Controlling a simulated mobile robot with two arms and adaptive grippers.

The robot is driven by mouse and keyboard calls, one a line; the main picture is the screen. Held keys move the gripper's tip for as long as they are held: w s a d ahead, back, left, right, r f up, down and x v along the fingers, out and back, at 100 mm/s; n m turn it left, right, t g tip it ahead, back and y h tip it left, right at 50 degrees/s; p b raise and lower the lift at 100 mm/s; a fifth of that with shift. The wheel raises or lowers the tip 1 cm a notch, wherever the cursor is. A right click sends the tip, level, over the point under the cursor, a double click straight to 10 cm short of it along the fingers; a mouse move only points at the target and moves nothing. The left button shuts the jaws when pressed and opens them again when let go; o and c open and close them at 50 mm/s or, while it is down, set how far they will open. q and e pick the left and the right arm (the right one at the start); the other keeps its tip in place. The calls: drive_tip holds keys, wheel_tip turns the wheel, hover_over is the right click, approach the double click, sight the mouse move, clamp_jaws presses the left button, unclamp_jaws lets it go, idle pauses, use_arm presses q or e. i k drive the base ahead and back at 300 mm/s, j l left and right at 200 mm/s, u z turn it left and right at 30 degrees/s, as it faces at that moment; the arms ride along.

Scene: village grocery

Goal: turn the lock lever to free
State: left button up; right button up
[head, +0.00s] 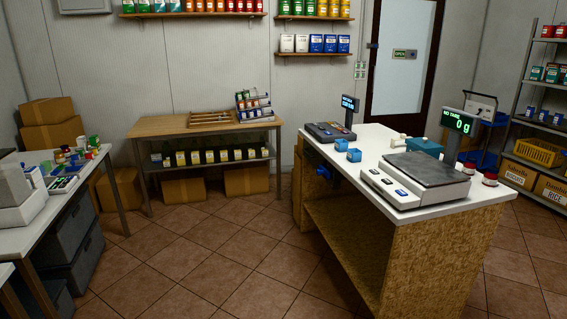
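I cannot clearly make out a lock lever. A counter scale (430,172) with a bare grey pan stands on the white-topped counter (340,178). Its display (457,122) shows "0 g" with a line of small text above. On its front panel are several small keys or levers (388,187), one blue, too small to tell apart. Neither of my grippers is in view.
A wooden table (155,126) stands at the back, and a cluttered white table (70,195) is at left. The tiled floor (225,240) between them is clear.

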sight(321, 169)
drive_tip(key=i, duration=0.65)
drive_tip(key=i+z, duration=0.15)
drive_tip(key=i, duration=0.55)
drive_tip(key=i+j, duration=0.2)
drive_tip(key=i, duration=0.45)
drive_tip(key=l+z, duration=0.05)
